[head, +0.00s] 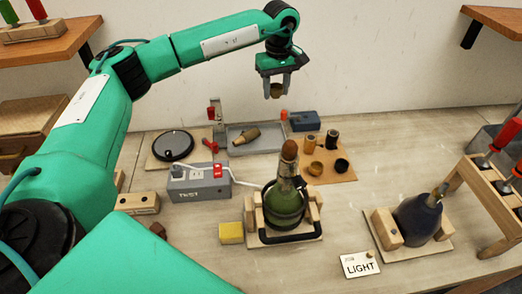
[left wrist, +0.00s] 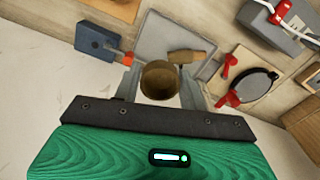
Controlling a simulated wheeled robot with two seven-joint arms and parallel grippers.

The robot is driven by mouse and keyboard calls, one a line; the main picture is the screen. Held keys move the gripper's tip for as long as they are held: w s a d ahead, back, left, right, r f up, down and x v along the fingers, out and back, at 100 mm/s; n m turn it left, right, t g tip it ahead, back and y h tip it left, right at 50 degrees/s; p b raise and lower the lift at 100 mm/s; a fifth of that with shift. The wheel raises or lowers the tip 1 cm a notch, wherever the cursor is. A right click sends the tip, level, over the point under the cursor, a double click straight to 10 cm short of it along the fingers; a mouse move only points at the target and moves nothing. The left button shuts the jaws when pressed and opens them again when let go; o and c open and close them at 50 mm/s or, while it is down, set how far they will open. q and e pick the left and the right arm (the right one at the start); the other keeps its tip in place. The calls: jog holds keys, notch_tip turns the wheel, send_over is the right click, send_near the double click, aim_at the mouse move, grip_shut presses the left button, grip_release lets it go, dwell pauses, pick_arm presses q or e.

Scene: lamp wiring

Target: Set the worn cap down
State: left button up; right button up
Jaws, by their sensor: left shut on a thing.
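The worn cap (head: 276,90), a small brownish round piece, is between the fingertips of my left gripper (head: 275,88). In the left wrist view the cap (left wrist: 160,80) shows its round face, with a finger on each side. My left gripper is shut on it and holds it high above the back of the bench, well clear of the surface. My right gripper is not in view.
Below are a grey tray (head: 272,133) with a brown wooden-looking piece (head: 246,136) and a tan board (head: 338,176) with several small caps. A green bottle (head: 284,205) stands in a wooden cradle in front. A blue box (head: 304,121) sits at the back.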

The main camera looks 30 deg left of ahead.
pick_arm(q)
jog(key=w+a+n, duration=0.2)
jog(key=p, duration=0.3)
send_over(269, 139)
notch_tip(269, 139, down, 14)
jog(key=shift+f, duration=0.75)
notch_tip(269, 139, down, 4)
jog(key=shift+r+p, duration=0.25)
jog(key=shift+p, duration=0.2)
jog(key=shift+f, duration=0.25)
jog(key=shift+o, duration=1.3)
jog(key=o, duration=0.4)
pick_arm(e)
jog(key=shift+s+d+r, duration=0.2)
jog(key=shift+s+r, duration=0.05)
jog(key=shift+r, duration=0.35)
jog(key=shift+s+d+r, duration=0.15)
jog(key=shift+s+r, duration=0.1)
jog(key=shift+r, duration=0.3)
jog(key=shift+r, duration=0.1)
